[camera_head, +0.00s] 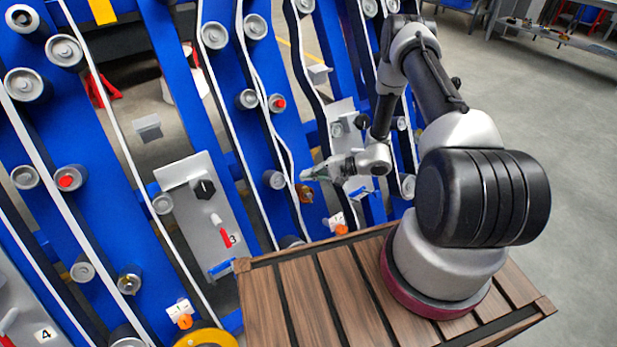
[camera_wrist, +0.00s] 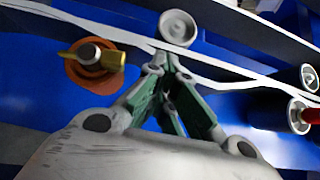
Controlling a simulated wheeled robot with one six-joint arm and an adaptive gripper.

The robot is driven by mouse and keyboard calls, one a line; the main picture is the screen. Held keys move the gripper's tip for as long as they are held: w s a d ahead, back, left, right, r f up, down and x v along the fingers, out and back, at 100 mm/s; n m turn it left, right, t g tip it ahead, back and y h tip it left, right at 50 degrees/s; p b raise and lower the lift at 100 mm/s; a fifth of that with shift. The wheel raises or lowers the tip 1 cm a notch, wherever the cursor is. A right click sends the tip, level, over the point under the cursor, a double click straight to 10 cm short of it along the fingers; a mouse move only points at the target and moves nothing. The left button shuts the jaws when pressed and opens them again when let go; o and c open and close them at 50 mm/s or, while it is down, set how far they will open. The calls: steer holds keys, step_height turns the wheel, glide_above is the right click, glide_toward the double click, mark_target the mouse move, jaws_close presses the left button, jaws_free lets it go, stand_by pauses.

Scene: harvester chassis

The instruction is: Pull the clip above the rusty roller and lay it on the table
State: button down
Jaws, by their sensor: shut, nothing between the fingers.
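The rusty roller (camera_wrist: 88,75) is an orange-brown disc on a blue upright at the upper left of the wrist view. A brass-coloured piece (camera_wrist: 112,59), possibly the clip, sits across its front by the grey axle end. In the head view the rusty roller (camera_head: 304,194) is small, and I cannot make out the clip there. My gripper (camera_wrist: 165,62) is shut and empty, its tips beside the white belt, to the right of the brass piece. The slatted wooden table (camera_head: 300,300) is bare.
A grey roller (camera_wrist: 178,27) is just beyond the fingertips, and a white belt (camera_wrist: 225,65) runs close by. A red-tipped roller (camera_wrist: 303,115) is at the right. Blue uprights with rollers fill the head view's left. A grey panel (camera_head: 205,215) carries a black knob.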

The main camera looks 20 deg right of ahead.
steer(key=c, duration=1.7)
jaws_free()
steer(key=shift+s+f, duration=0.1)
